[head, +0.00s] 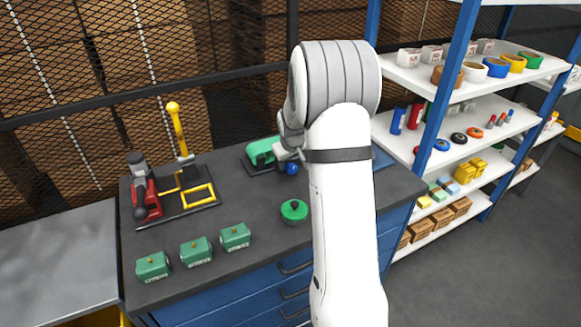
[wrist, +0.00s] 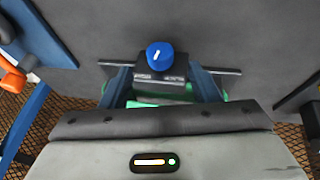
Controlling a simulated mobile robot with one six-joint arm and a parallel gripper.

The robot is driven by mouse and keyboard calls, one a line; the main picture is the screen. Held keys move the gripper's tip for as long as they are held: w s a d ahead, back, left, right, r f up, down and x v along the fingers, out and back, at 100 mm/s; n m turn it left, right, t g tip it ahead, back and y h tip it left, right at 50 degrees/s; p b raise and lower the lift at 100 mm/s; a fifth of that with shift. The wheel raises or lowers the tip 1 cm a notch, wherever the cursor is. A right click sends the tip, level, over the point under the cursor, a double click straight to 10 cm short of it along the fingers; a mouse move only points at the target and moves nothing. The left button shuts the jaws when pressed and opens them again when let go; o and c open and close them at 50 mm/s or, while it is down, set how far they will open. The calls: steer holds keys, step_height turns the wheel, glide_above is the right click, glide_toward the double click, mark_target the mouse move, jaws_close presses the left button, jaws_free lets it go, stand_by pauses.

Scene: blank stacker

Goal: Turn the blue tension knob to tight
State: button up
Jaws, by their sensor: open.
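The blue tension knob (wrist: 160,55) shows in the wrist view with a white pointer line, tilted a little, on its top. It sits by a dark label plate (wrist: 161,77) whose print is too small to read. In the head view the knob (head: 291,169) is at the front right of a green machine (head: 261,150) on the bench. My gripper (wrist: 160,72) is open, with one finger on each side of the plate and the knob just beyond the fingertips, between their lines. I cannot tell whether the fingers touch anything. My arm hides part of the machine in the head view.
On the dark bench (head: 240,265) stand a red tool (head: 146,195), a yellow-handled press (head: 177,130), a round green piece with a knob (head: 294,211) and several green blocks (head: 196,251). A shelf rack (head: 403,121) with tapes and boxes stands right. Mesh fencing is behind.

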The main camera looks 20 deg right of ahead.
mark_target(292, 166)
steer(key=x, duration=0.5)
steer(key=shift+w+f+p, duration=0.1)
steer(key=shift+f+p, duration=0.25)
steer(key=shift+c, duration=0.2)
steer(key=c, duration=1)
steer(key=shift+o, duration=0.2)
